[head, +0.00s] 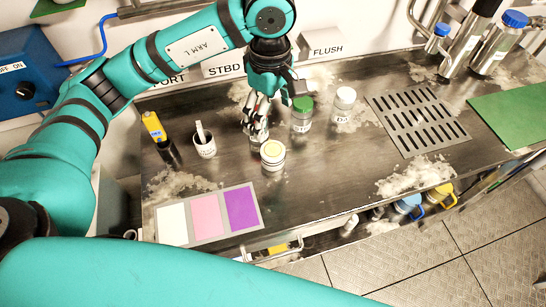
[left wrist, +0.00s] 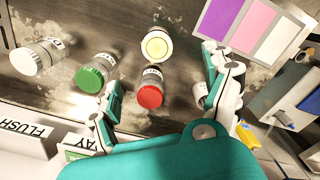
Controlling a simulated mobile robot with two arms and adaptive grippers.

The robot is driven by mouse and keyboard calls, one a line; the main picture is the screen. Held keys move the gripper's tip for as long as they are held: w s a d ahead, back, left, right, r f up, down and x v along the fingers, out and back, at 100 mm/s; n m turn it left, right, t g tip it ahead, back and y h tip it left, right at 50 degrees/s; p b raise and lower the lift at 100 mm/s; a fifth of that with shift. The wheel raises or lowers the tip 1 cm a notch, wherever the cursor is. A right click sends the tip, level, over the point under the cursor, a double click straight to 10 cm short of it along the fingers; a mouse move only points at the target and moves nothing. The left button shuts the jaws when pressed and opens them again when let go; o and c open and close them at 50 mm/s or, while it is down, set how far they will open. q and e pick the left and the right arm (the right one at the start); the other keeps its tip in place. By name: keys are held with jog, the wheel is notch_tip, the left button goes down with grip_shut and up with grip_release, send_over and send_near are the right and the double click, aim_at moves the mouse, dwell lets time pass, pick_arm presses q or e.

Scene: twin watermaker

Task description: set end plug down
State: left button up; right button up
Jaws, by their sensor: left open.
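My left gripper (head: 257,125) is open, low over the dark bench (head: 330,180). In the left wrist view, a red-capped jar (left wrist: 150,97) stands between its spread fingers (left wrist: 165,68), with visible gaps on both sides. In the head view the gripper hides that jar. A pale yellow-topped jar (head: 272,154) stands just in front of the gripper. A green-capped jar (head: 302,113) and a white-capped jar (head: 343,103) stand to its right. I cannot tell which piece is the end plug. My right gripper is out of view.
A white cup (head: 204,146) and a dark holder with a yellow item (head: 154,126) stand left. A white-pink-purple mat (head: 208,213) lies in front. A slotted drain plate (head: 418,118), green mat (head: 512,112) and metal bottles (head: 497,45) are right. Whitish crust patches lie on the bench.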

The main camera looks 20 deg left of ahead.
aim_at(272, 149)
pick_arm(q)
notch_tip(272, 149, down, 10)
jog(key=p, duration=0.2)
jog(key=shift+f+p, duration=0.1)
jog(key=shift+p, duration=0.3)
jog(key=f, duration=0.1)
jog(key=f+p, duration=0.1)
jog(key=f, duration=0.1)
jog(key=f+p, duration=0.1)
jog(key=f, duration=0.1)
jog(key=shift+w, duration=0.25)
jog(key=shift+f, duration=0.25)
jog(key=shift+c, duration=0.4)
jog(key=shift+w, duration=0.1)
jog(key=c, duration=1.4)
jog(key=shift+r, duration=0.1)
jog(key=shift+c, duration=0.2)
jog(key=shift+r, duration=0.1)
